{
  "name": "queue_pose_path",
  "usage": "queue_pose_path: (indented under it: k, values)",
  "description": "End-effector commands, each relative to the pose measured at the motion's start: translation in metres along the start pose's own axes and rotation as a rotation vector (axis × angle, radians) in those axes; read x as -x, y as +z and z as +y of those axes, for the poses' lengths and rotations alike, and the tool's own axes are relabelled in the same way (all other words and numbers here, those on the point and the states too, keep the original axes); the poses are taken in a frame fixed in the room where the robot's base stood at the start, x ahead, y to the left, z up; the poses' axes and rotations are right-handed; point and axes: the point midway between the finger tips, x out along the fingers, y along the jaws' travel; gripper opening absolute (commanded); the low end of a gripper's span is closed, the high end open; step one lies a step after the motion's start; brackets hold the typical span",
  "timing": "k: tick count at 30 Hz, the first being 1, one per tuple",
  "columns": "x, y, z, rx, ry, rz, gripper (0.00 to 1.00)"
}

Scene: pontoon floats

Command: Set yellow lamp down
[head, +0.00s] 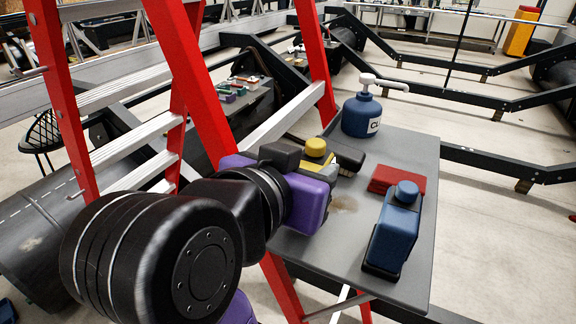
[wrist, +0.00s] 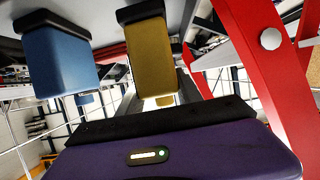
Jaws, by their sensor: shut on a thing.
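The yellow lamp (head: 316,147) is at the left part of the grey tabletop (head: 345,240) in the head view, its round yellow cap on top and its body largely hidden by my gripper. My gripper (head: 322,160) is shut on it near the top. In the wrist view, which looks upside down, the yellow lamp (wrist: 152,58) shows its yellow body and black base, upright in the room. I cannot tell whether its base touches the tabletop. My purple gripper body (wrist: 180,155) fills the bottom of the wrist view.
A blue lamp (head: 396,232) stands at the front right of the tabletop, with a folded red cloth (head: 395,180) behind it. A blue pump bottle (head: 361,117) stands at the back. A red stepladder (head: 205,85) rises close on the left. Some tabletop between the lamps is clear.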

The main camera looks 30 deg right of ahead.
Motion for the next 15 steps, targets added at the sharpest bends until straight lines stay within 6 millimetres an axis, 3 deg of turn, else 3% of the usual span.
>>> queue_pose_path:
  k: [6, 15]
  values:
    - [-0.009, 0.020, 0.000, 0.002, 0.001, 0.001, 0.00]
    - [-0.009, 0.021, 0.000, 0.000, 0.000, 0.001, 0.00]
